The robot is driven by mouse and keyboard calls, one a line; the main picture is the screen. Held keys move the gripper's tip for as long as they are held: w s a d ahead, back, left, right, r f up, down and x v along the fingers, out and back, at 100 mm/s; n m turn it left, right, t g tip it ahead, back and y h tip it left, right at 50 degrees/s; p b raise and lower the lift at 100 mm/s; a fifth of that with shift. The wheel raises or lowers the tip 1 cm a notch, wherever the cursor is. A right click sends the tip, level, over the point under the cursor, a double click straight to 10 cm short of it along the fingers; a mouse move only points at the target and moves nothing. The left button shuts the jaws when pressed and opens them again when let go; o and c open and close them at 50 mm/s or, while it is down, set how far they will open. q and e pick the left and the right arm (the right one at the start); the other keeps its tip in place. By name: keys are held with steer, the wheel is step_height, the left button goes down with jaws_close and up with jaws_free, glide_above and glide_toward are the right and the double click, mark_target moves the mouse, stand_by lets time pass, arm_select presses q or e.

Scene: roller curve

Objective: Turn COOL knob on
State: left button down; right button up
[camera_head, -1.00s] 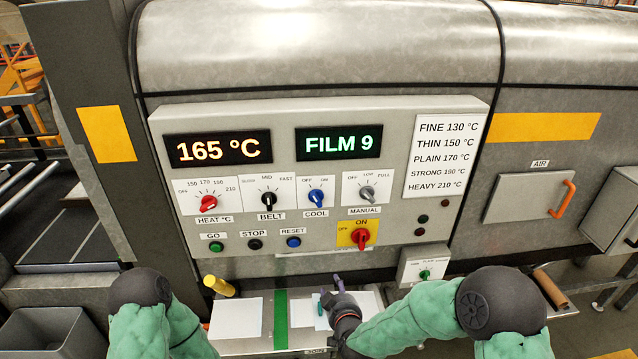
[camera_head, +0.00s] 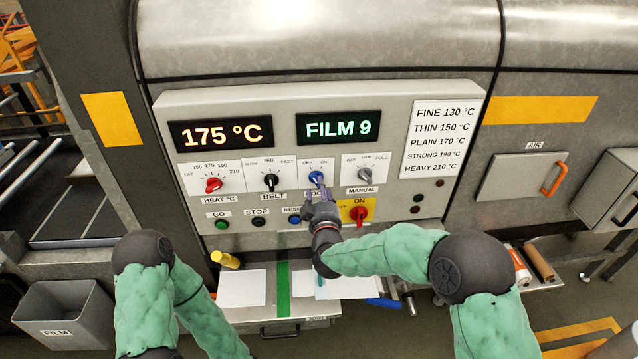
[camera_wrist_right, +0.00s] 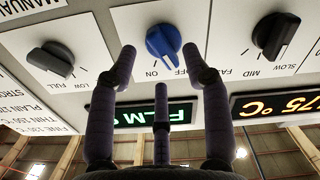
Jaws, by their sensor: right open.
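The blue COOL knob (camera_head: 316,178) sits on the grey control panel, between the BELT and MANUAL knobs. My right gripper (camera_head: 318,192) is open in front of it, with its fingertips at the knob's lower side. In the right wrist view the picture is upside down. There the COOL knob (camera_wrist_right: 163,41) stands between the tips of two spread fingers of my right gripper (camera_wrist_right: 161,68), and a third finger is below. A small gap shows on both sides of the knob. My left gripper is not in view.
The red HEAT knob (camera_head: 213,185), black BELT knob (camera_head: 270,181) and grey MANUAL knob (camera_head: 364,174) are close by. A red switch (camera_head: 358,213) and several buttons lie below. The displays read 175 °C (camera_head: 220,132) and FILM 9 (camera_head: 338,128). A shelf with papers (camera_head: 241,288) is underneath.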

mark_target(316, 180)
steer(key=w, duration=0.3)
steer(key=shift+a, duration=0.1)
steer(key=shift+s, duration=0.1)
jaws_close()
